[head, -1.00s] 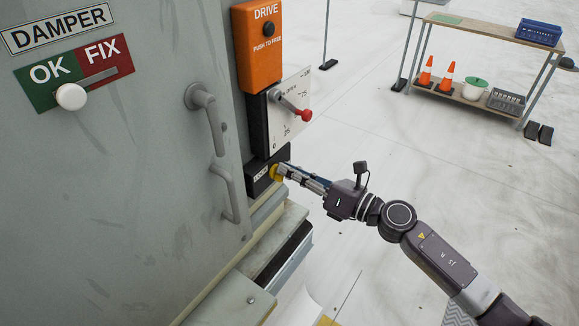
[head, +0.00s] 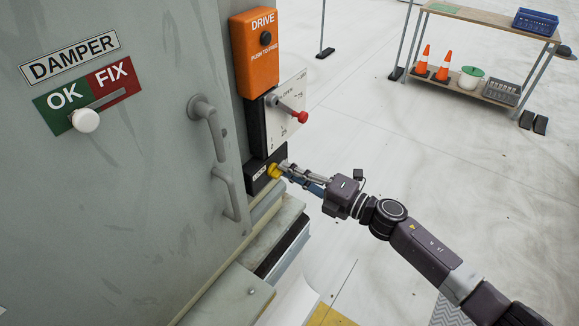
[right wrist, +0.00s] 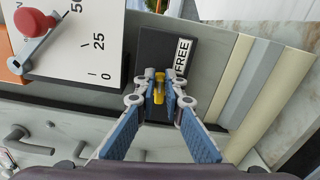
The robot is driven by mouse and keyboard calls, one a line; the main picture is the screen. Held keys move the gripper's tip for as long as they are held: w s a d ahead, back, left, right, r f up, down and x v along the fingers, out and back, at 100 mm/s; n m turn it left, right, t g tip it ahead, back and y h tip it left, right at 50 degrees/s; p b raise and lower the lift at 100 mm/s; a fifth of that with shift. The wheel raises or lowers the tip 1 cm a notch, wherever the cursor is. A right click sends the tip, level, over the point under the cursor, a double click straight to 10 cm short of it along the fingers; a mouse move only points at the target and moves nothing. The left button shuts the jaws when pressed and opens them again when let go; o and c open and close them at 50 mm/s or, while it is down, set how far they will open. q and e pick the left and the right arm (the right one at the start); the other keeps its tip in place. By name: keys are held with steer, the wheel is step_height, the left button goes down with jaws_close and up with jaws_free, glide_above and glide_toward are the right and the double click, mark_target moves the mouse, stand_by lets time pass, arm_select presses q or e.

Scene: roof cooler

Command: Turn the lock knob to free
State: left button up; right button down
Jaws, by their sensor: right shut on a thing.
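The yellow lock knob (head: 272,172) sits on a small black box (head: 257,186) low on the cabinet's right edge. My right gripper (head: 283,169) reaches it from the right, its fingertips at the knob. In the right wrist view the gripper (right wrist: 160,95) is shut on the yellow knob (right wrist: 159,87), one fingertip on each side. The word FREE on a white label (right wrist: 182,55) shows beside the knob on the black plate (right wrist: 150,50). The fingers partly hide the knob. My left gripper is in neither view.
Above the box are a white scale plate with a red-tipped lever (head: 302,117) and an orange DRIVE box (head: 255,55). Two grey handles (head: 208,125) stick out of the cabinet door to the left. The floor at right is open before a shelf table (head: 485,30).

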steer(key=shift+f+m, duration=0.1)
steer(key=shift+m, duration=0.7)
steer(key=shift+f+p, duration=0.1)
steer(key=shift+p, duration=0.2)
steer(key=c, duration=2)
jaws_free()
steer(key=v, duration=1.2)
steer(key=shift+d, duration=0.1)
